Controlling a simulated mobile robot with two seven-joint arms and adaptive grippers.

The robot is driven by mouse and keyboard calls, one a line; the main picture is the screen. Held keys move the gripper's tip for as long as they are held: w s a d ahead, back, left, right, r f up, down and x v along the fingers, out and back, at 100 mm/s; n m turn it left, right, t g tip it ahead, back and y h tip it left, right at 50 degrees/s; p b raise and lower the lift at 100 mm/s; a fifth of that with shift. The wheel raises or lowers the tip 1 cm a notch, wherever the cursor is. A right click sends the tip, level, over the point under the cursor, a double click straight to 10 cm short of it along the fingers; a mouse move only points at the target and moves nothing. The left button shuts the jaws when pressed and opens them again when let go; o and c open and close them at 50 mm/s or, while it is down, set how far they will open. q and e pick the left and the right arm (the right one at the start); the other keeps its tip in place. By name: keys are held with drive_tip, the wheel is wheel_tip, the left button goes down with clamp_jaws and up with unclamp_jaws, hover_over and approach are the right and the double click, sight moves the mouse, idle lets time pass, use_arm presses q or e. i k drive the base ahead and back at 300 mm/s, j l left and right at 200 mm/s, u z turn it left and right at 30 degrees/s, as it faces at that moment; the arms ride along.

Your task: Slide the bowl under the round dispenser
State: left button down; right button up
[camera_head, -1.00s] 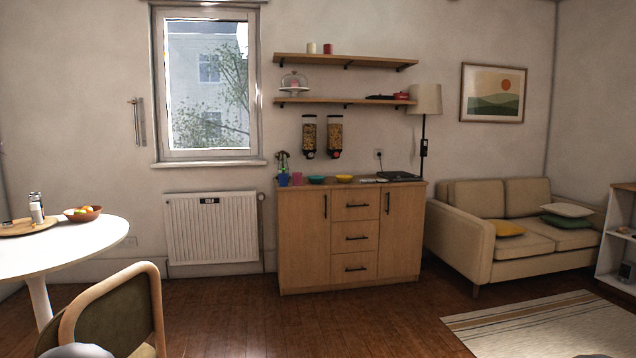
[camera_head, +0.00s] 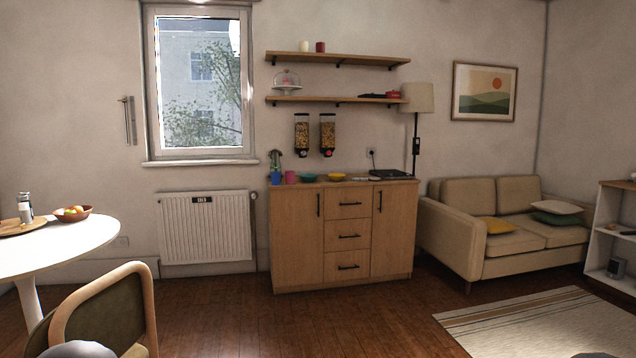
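Two wall-mounted dispensers hang side by side above the wooden cabinet: a left dispenser (camera_head: 302,131) and a right dispenser (camera_head: 327,131) with a red spot at its lower end. Both have dark caps and bases and brownish contents. I cannot tell which one is the round one. On the cabinet top below them are a teal bowl (camera_head: 308,177) and a yellow bowl (camera_head: 336,177), side by side. The teal bowl is roughly below the left dispenser, and the yellow bowl is slightly right of the right dispenser. Neither of my grippers shows.
A white table (camera_head: 75,240) and chair (camera_head: 105,310) stand at left. A sofa (camera_head: 510,240) and rug (camera_head: 540,325) are at right. Open floor lies before the cabinet.

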sight(306, 178)
drive_tip(key=i, duration=4.15)
